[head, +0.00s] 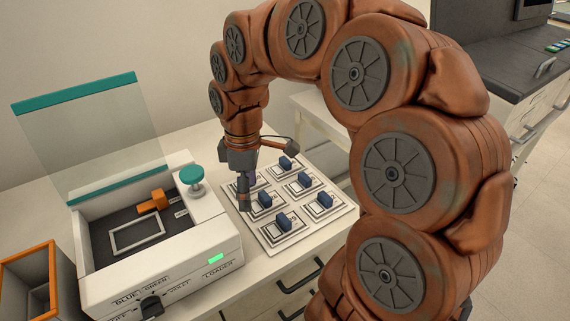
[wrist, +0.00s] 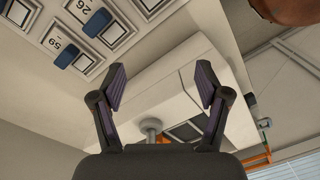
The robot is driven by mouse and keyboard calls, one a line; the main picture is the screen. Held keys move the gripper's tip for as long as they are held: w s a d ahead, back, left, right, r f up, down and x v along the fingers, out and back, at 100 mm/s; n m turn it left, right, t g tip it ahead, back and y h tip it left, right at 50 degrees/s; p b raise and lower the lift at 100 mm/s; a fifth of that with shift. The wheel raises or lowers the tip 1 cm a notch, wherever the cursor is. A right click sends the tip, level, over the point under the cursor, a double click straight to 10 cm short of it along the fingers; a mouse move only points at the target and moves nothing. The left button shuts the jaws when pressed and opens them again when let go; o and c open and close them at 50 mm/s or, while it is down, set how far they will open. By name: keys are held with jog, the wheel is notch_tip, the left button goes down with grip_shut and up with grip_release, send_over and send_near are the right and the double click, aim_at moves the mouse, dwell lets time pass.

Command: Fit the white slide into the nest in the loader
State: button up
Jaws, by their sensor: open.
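The loader (head: 190,262) is a white box with its clear, teal-edged lid (head: 95,125) raised. Inside it, a pale rectangular frame that looks like the nest (head: 134,225) lies on the dark floor, with nothing visible in it. Several small pale plates with blue grips, such as this one (head: 285,224), sit in frames on a white board (head: 318,228) right of the loader. I cannot tell which is the white slide. My gripper (head: 244,204) is open, pointing down over the board's left side. In the wrist view, the space between its fingers (wrist: 162,82) is empty.
An orange clamp (head: 152,201) stands inside the loader, with a teal knob (head: 191,174) on its right rim. An orange-rimmed bin (head: 50,262) stands at left. In the wrist view, plates marked 26 and 59 (wrist: 68,54) show beyond my left finger.

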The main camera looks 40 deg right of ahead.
jog(key=w+d+n+p, duration=0.1)
jog(key=w+d+n, duration=0.3)
jog(key=w+d, duration=0.55)
jog(key=n+p, duration=0.1)
jog(key=n, duration=0.2)
send_over(285, 159)
notch_tip(285, 159, down, 4)
jog(key=shift+s+d+r+t+h, duration=0.1)
jog(key=shift+r+t+h, duration=0.15)
jog(key=shift+t+h, duration=0.05)
jog(key=shift+d+f+p, duration=0.15)
jog(key=shift+f+p, duration=0.25)
jog(key=shift+f, duration=0.15)
jog(key=shift+s+a+f+p, duration=0.15)
jog(key=shift+f+p, duration=0.55)
jog(key=shift+f, duration=0.8)
jog(key=shift+w+a+f+p, duration=0.15)
jog(key=shift+f+p, duration=0.5)
jog(key=shift+f, duration=1.25)
jog(key=shift+c, duration=0.4)
jog(key=c, duration=1.3)
